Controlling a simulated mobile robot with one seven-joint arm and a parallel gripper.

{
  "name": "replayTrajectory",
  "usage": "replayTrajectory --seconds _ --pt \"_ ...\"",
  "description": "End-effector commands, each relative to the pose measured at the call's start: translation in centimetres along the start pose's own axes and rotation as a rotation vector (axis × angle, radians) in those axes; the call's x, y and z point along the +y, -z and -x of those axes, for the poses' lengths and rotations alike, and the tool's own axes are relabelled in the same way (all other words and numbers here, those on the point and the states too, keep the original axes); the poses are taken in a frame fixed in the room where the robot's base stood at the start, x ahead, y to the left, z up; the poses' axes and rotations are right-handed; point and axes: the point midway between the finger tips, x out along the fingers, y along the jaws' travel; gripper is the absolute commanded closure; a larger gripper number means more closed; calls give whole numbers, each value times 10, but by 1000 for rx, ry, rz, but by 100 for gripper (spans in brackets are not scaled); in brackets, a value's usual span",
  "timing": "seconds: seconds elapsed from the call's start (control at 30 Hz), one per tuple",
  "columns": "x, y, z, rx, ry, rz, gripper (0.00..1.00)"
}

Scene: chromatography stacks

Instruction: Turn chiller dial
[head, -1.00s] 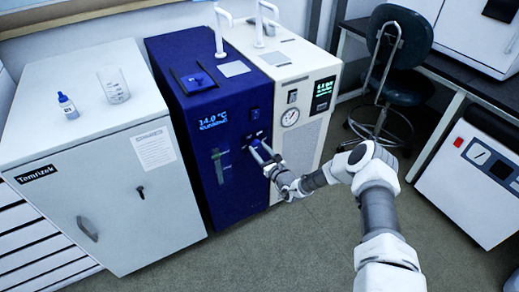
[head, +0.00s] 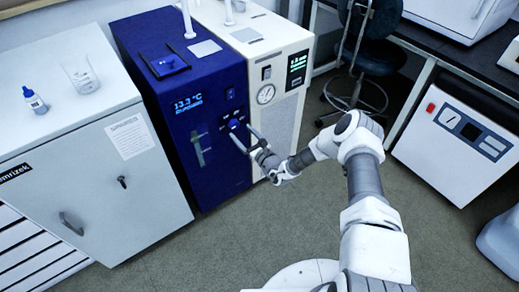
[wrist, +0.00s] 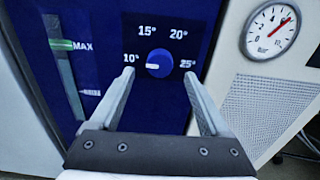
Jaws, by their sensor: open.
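The chiller is the tall dark blue cabinet (head: 215,165) in the head view, with a lit display (head: 188,104) reading about 13.3 °C. Its round blue dial (wrist: 159,63) sits on a black panel marked 10, 15, 20 and 25 degrees. The dial's white pointer mark points left, close to the 10 mark. The dial also shows small in the head view (head: 233,125). My gripper (wrist: 158,75) is open and empty in front of the panel, its fingertips on either side of the dial and apart from it.
A cream unit with a round gauge (wrist: 272,29) stands against the chiller's right side. A grey cabinet (head: 85,165) with a bottle (head: 35,101) and a beaker (head: 81,76) is at the left. A chair (head: 370,40) stands behind. The front floor is clear.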

Motion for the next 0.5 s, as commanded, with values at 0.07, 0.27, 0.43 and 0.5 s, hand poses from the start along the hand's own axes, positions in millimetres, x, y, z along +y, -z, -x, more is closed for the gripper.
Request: replayTrajectory --seconds 0.07,0.27,0.43,0.5 --pt "-1 -3 21 3 2 -3 20" --pt "0 -2 71 4 1 -4 20" --pt "0 -2 107 2 2 -3 20" --pt "0 -1 118 2 1 -1 20"
